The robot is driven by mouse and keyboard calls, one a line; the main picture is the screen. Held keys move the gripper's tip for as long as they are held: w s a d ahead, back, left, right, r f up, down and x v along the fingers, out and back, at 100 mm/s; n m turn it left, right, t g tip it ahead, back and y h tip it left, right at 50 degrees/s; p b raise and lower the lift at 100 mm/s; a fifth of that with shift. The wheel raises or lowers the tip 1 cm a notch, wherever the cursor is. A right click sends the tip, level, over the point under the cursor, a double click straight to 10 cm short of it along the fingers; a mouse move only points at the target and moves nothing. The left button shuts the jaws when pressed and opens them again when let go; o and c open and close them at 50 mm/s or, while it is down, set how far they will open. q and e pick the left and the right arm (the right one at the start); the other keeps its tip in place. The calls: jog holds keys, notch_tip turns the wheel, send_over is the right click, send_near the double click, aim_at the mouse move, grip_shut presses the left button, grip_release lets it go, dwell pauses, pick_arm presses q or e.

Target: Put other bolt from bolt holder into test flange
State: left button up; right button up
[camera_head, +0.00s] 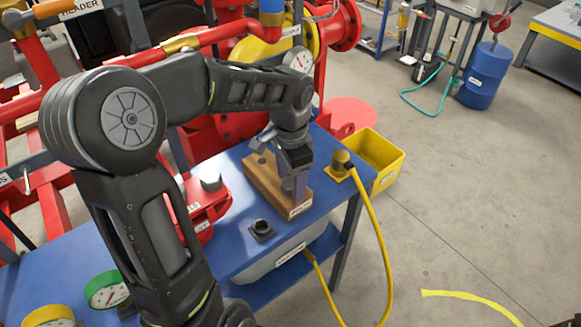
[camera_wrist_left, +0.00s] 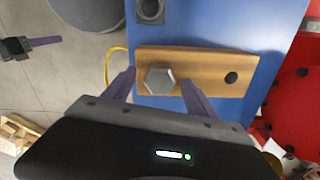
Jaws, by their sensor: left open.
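The wooden bolt holder (camera_head: 262,182) lies on the blue table near its right end; it also shows in the wrist view (camera_wrist_left: 205,59). A grey hex-headed bolt (camera_wrist_left: 158,79) sits in it, with an empty dark hole (camera_wrist_left: 231,77) beside it. My left gripper (camera_wrist_left: 159,84) is open above the holder, its fingers on either side of the bolt head. In the head view my left gripper (camera_head: 293,178) mostly hides this bolt. The red test flange (camera_head: 214,207) is left of the holder, with a grey bolt head (camera_head: 211,181) on it. My right gripper (camera_wrist_left: 30,45) seems to show at the wrist view's upper left, apart from the table.
A black square fitting with a round hole (camera_head: 262,230) stands on the table in front of the holder. A yellow fitting (camera_head: 341,162) with a yellow hose is to the right. A yellow bin (camera_head: 385,160) stands beyond the table edge. Gauges (camera_head: 105,290) are at the lower left.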

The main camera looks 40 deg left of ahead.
pick_arm(q)
jog(key=shift+f, duration=0.2)
grip_shut()
jog(key=c, duration=0.7)
grip_release()
grip_shut()
jog(key=shift+r+p, duration=2.8)
jog(key=shift+r, duration=0.8)
